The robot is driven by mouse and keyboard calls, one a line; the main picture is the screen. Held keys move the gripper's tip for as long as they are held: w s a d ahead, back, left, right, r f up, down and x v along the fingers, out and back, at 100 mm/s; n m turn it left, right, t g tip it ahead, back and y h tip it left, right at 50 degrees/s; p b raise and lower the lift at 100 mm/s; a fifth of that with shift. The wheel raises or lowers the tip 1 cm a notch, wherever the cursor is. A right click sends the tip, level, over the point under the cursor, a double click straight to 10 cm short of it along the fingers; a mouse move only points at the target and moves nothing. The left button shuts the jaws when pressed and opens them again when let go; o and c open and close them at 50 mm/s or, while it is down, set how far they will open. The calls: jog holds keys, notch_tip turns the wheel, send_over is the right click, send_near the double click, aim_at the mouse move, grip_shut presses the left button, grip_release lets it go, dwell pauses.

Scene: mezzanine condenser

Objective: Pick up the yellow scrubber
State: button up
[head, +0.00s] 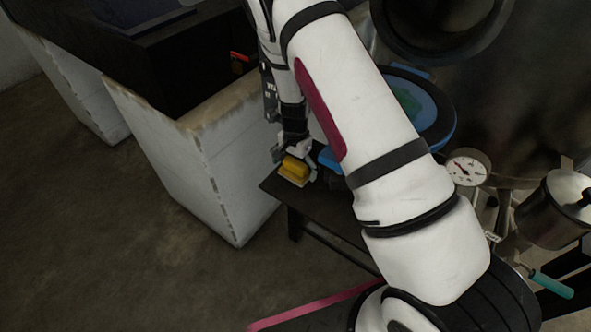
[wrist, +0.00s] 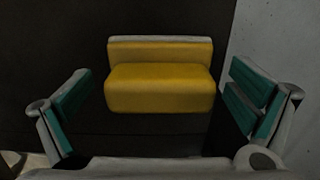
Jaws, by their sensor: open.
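The yellow scrubber (head: 295,166) lies on a low dark table near its left corner in the head view. It has a yellow body on a paler base. In the wrist view the scrubber (wrist: 160,82) sits ahead of and between my two fingers. My gripper (head: 297,158) is directly over it, pointing down. My gripper (wrist: 162,105) is open, with a teal-padded finger on each side and a gap between each finger and the scrubber. Whether any part touches it cannot be told.
The dark table (head: 335,222) has bare surface in front of the scrubber. A white block wall (head: 195,165) stands close on the left. A blue-rimmed round object (head: 432,115) is behind my arm. A pressure gauge (head: 467,169) and a metal pot (head: 553,210) stand at the right.

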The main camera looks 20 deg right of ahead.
aim_at(295, 162)
jog(key=shift+c, duration=0.2)
jog(key=c, duration=1.3)
notch_tip(295, 162, up, 18)
jog(key=shift+r+b, duration=0.1)
jog(key=shift+b, duration=0.45)
